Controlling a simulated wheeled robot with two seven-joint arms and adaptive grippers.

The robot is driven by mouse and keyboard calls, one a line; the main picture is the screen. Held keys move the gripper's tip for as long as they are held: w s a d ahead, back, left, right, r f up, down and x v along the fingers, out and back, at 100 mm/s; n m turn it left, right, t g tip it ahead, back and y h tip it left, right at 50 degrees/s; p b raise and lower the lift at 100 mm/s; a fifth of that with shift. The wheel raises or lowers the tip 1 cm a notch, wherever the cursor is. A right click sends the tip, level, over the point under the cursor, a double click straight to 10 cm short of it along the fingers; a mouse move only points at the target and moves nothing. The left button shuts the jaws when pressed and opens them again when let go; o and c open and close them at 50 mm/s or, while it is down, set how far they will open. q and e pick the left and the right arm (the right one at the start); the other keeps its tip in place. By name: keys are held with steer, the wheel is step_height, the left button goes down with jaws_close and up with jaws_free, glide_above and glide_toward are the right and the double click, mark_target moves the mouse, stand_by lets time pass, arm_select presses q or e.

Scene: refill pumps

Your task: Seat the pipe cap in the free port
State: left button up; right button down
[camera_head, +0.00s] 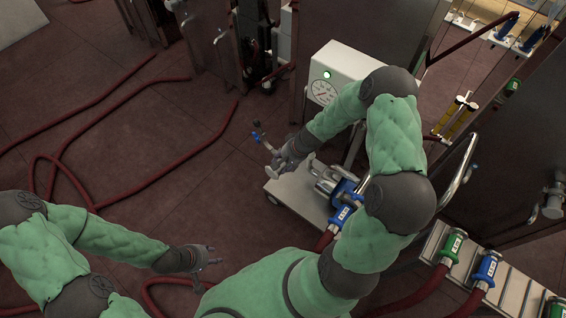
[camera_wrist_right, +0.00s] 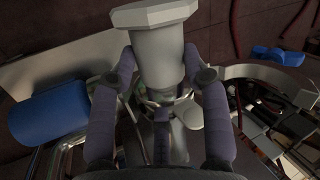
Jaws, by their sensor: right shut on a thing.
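The pipe cap (camera_wrist_right: 158,52) is light grey with a wide faceted end. In the right wrist view it sits between the two dark fingers of my right gripper (camera_wrist_right: 160,80), which is shut on it. In the head view my right gripper (camera_head: 283,160) is above the left part of a low cart (camera_head: 295,197), left of metal pipe fittings (camera_head: 326,182) with blue couplings (camera_head: 341,213). I cannot make out the free port; the gripper and cap hide part of the fittings in the wrist view. My left gripper (camera_head: 210,257) is open and empty, over the floor at lower left.
Red hoses (camera_head: 130,88) lie on the floor at left. A rack with green and blue couplings (camera_head: 485,268) is at lower right. A blue cylinder (camera_wrist_right: 48,112) is left of the cap in the wrist view.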

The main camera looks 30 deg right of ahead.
steer(key=shift+w+d+f, duration=0.1)
steer(key=shift+d+f, duration=0.2)
steer(key=shift+d, duration=0.2)
steer(key=c, duration=0.5)
jaws_free()
steer(key=shift+c, duration=0.2)
steer(key=shift+d+r, duration=0.1)
steer(key=shift+r, duration=0.3)
steer(key=a+v, duration=0.1)
steer(key=v, duration=1)
steer(key=shift+s+r, duration=0.25)
steer(key=shift+r, duration=0.1)
